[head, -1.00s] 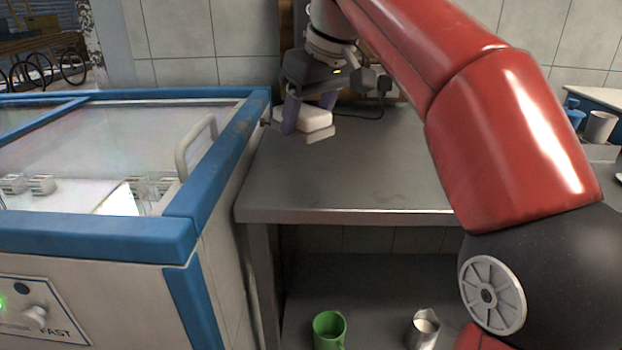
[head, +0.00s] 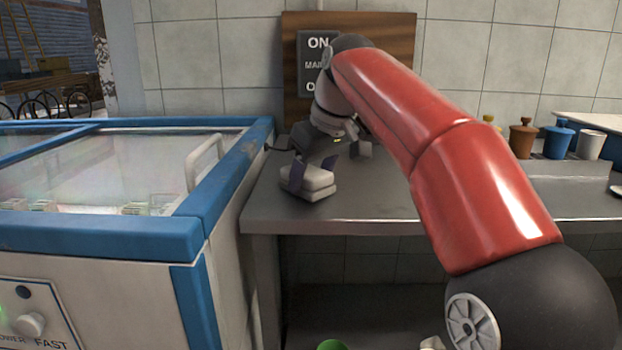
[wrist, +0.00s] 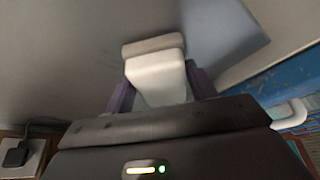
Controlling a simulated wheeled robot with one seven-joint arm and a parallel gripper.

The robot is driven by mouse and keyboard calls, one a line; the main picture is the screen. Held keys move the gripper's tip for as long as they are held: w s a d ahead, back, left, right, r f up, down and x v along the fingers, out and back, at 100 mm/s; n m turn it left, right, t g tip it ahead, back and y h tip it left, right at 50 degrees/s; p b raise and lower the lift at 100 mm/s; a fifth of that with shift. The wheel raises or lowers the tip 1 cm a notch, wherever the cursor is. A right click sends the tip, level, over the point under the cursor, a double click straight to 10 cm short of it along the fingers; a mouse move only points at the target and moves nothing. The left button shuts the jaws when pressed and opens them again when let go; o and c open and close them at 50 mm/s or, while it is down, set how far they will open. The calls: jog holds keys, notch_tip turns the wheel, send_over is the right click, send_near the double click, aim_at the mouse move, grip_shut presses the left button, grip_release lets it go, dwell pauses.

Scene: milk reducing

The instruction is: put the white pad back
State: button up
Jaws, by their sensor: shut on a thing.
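The white pad (head: 320,178), a small block with a greyer end layer, is between the two purple fingers of my gripper (head: 308,176). My gripper is shut on it over the left part of the grey counter (head: 400,207), near the blue-rimmed freezer. In the wrist view the pad (wrist: 158,78) sticks out past the fingers of my gripper (wrist: 160,88), its grey band at the far end. I cannot tell whether the pad touches the counter. The fingers and hand hide part of the pad.
The glass-topped freezer (head: 183,229) with a blue rim stands at the left, its handle (head: 204,160) close by. A wooden board (head: 385,45) with an on/off switch panel (head: 312,60) is on the tiled wall. Several jars and cups stand at the right. A green mug (head: 331,345) is below.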

jog(key=shift+f, duration=0.1)
jog(key=o, duration=0.9)
jog(key=p+v, duration=0.4)
jog(key=v, duration=0.8)
jog(key=shift+a, duration=0.1)
jog(key=s+d+f+m+h, duration=0.1)
jog(key=s+d+f+m, duration=0.2)
jog(key=s+f, duration=0.4)
jog(key=s+d+f+m+t+h, duration=0.1)
jog(key=s+d+f+m, duration=0.1)
jog(key=s+d+f, duration=0.3)
jog(key=s+d+f+m+t+h, duration=0.1)
jog(key=s+d+f+m, duration=0.2)
jog(key=s+f, duration=0.7)
jog(key=shift+s+d+f+m, duration=0.1)
jog(key=shift+d+f, duration=0.05)
jog(key=shift+f, duration=0.9)
jog(key=shift+s+d+f+m, duration=0.1)
jog(key=shift+d+f, duration=0.05)
jog(key=shift+f, duration=0.95)
jog(key=shift+s+d+f+m, duration=0.1)
jog(key=shift+f, duration=0.95)
